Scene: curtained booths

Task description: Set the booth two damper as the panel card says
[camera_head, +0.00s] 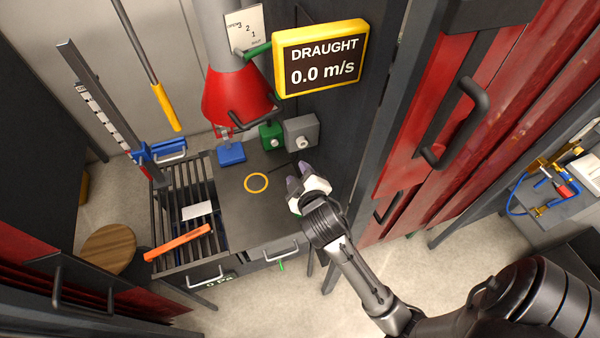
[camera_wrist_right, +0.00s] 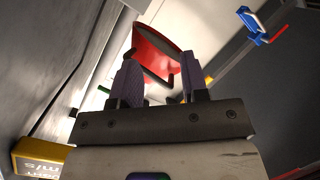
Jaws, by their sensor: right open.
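The damper's green lever (camera_head: 258,50) juts from the grey duct (camera_head: 222,35) above the red hood (camera_head: 228,95). A white scale card (camera_head: 243,28) behind it reads 3, 2, 1; its smaller words are hard to read. The yellow-framed draught display (camera_head: 320,58) reads 0.0 m/s. My right gripper (camera_head: 298,177) is open and empty, below the display, right of the bench top and well apart from the lever. In the right wrist view its fingers (camera_wrist_right: 160,80) stand apart, with the red hood (camera_wrist_right: 158,58) beyond them. My left gripper is not in view.
A bench (camera_head: 235,205) carries a yellow ring (camera_head: 256,182), a blue block (camera_head: 231,153), a green box (camera_head: 271,135) and a grey box (camera_head: 301,132). An orange bar (camera_head: 180,242) lies on its grille. Red curtain panels (camera_head: 420,135) with black handles stand close on the right.

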